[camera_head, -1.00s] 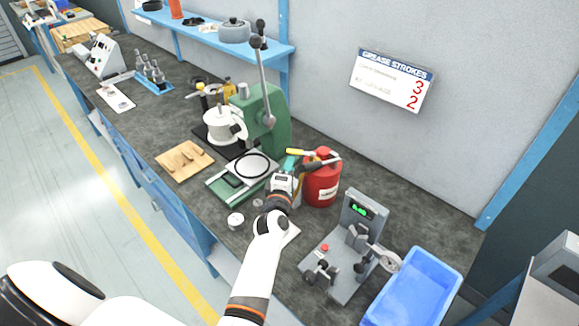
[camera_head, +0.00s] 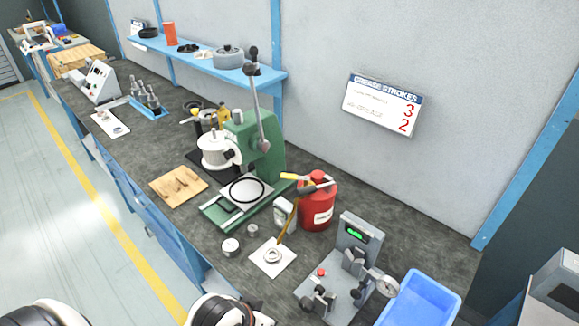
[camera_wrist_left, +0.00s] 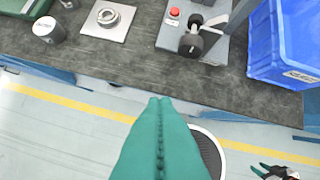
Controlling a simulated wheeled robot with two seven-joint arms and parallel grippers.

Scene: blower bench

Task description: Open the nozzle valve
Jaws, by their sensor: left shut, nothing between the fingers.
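No part is clearly recognisable as the nozzle valve. A small green-and-black part, possibly my right gripper (camera_wrist_left: 275,172), shows at the lower right.
A blue bin (camera_head: 420,300) stands right of the stand. A red can (camera_head: 317,205) with a yellow-handled tool is behind. A metal ring (camera_head: 272,255) lies on a pale pad. A green press (camera_head: 262,150) stands further left. The bench's front edge is close.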

